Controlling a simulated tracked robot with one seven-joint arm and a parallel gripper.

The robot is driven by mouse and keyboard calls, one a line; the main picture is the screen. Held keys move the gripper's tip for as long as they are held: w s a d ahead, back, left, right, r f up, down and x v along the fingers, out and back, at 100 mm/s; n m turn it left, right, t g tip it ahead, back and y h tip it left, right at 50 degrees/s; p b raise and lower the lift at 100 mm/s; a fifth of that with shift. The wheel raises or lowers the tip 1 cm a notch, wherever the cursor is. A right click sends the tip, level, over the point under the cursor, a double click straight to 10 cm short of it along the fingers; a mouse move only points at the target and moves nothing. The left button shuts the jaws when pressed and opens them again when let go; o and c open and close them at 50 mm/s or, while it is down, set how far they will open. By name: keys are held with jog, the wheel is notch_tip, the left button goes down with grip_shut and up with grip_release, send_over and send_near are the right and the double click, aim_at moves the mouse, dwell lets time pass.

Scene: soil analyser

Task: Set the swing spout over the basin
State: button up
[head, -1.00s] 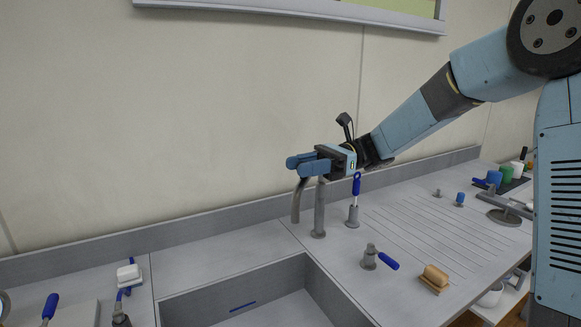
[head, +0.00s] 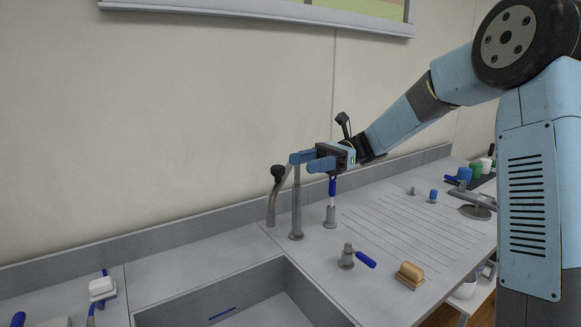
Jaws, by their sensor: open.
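The grey swing spout (head: 284,185) curves from the top of its upright post (head: 296,210), with a black knob (head: 278,171) near the bend. Its outlet hangs left of the post, above the counter strip between the basin and the back wall. The basin (head: 300,288) is sunk in the counter at the bottom of the head view. My gripper (head: 303,160) is open, with its blue fingers by the top of the post, right of the knob. One finger overlaps the post top in this view; I cannot tell whether it touches. Nothing shows between the fingers.
A blue-handled tool (head: 331,205) stands upright right of the post. A tap with a blue lever (head: 350,258) and a tan block (head: 409,274) are on the right-hand counter. A white block (head: 102,288) lies at left. The ribbed drainboard (head: 400,235) is mostly clear.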

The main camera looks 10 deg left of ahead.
jog(key=v, duration=0.6)
jog(key=s+d+f+n+t+h, duration=0.1)
jog(key=s+d+n+t+h, duration=0.2)
jog(key=s, duration=0.4)
jog(key=s+d+f+t+h, duration=0.1)
jog(key=s+d+t+h, duration=0.25)
jog(key=s+t, duration=0.2)
jog(key=s+d+f+n+t+h, duration=0.1)
jog(key=s+d+n+t+h, duration=0.5)
jog(key=d, duration=1)
jog(key=s+t+h, duration=0.1)
jog(key=s+t, duration=0.2)
jog(key=s, duration=0.3)
jog(key=shift+s+f+n, duration=0.3)
jog(key=shift+f+n, duration=0.05)
jog(key=shift+n, duration=0.05)
